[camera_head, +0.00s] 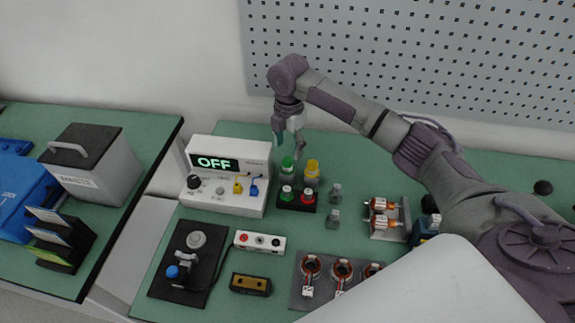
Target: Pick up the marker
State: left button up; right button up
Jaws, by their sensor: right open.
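My right gripper (289,147) reaches in from the right and points down at the back of the green bench. It is open, and its fingers are apart with nothing visibly held. Just below it stand a green-topped upright piece (287,164) and a yellow-topped upright piece (312,167). They are small, and I cannot tell whether either is the marker. The gripper tips are above and close to the green top; I cannot tell whether they touch it. My left gripper is not in view.
A white instrument reading OFF (240,190) stands left of the gripper. Coils on a grey plate (300,298) lie at the front. A perforated panel (420,60) rises behind.

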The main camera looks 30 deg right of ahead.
aim_at(288, 160)
jog(key=shift+w+f, duration=0.15)
jog(key=shift+f, duration=0.6)
jog(key=shift+f+p, duration=0.35)
jog(key=shift+f, duration=0.05)
jog(key=f, duration=0.1)
jog(key=f+p, duration=0.1)
jog(key=f, duration=0.1)
jog(key=shift+s+a+f, duration=0.15)
jog(key=shift+s+f, duration=0.05)
jog(key=shift+f, duration=0.05)
jog(key=shift+w+f, duration=0.1)
jog(key=shift+f, duration=0.3)
jog(key=shift+c, duration=0.2)
grip_shut()
jog(key=shift+r, duration=0.15)
